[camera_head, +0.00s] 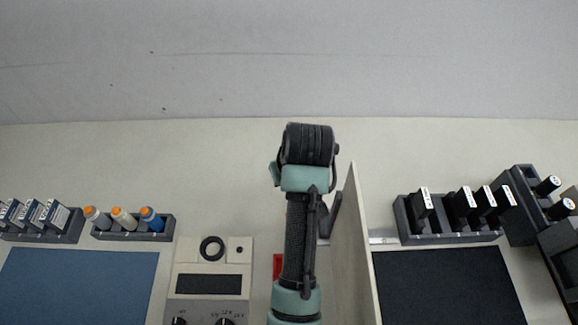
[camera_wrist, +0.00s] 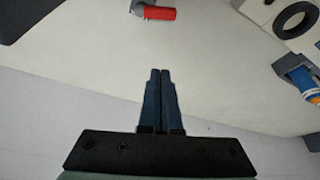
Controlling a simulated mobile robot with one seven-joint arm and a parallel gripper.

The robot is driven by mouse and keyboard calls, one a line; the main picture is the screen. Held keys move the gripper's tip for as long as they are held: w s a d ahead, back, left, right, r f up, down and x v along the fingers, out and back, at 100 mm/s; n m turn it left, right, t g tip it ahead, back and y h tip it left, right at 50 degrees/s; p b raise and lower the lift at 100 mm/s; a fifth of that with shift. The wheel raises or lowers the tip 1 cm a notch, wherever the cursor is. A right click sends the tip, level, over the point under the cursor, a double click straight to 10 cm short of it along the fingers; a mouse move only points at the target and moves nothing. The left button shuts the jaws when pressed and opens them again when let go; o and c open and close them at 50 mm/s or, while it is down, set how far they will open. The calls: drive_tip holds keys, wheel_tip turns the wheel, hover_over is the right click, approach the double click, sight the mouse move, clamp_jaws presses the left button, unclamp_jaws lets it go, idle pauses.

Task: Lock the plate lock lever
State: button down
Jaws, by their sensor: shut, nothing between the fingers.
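A red handle (camera_wrist: 155,13) on a grey part (camera_wrist: 136,5) sits at the top edge of the wrist view, partly cut off; it may be the lock lever. In the head view a red piece (camera_head: 277,266) shows just left of my arm, which hides much of it. My gripper (camera_wrist: 160,72) is shut and empty, apart from the red handle, with bare table between them in the wrist view. In the head view my arm hides the fingers. Whether the lever is locked cannot be told.
A pale instrument (camera_head: 210,255) with knobs and a black ring stands left of my arm. An upright pale panel (camera_head: 352,245) stands close on the right. Racks of tubes (camera_head: 133,228) and black items (camera_head: 450,228) flank these. The table behind is clear.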

drive_tip(key=shift+s+g, duration=0.3)
drive_tip(key=p+x, duration=0.1)
drive_tip(key=x, duration=0.8)
drive_tip(key=shift+w+a+f, duration=0.1)
drive_tip(key=shift+a+f, duration=0.05)
drive_tip(key=shift+s+f+p, duration=0.15)
drive_tip(key=shift+s+p, duration=0.1)
drive_tip(key=shift+p, duration=0.25)
drive_tip(key=shift+s+d+p, duration=0.35)
drive_tip(key=shift+s+p, duration=0.1)
drive_tip(key=shift+s, duration=0.3)
drive_tip(key=shift+s+d+p, duration=0.3)
drive_tip(key=shift+s+p, duration=0.15)
drive_tip(key=shift+s, duration=0.3)
drive_tip(key=shift+f, duration=0.1)
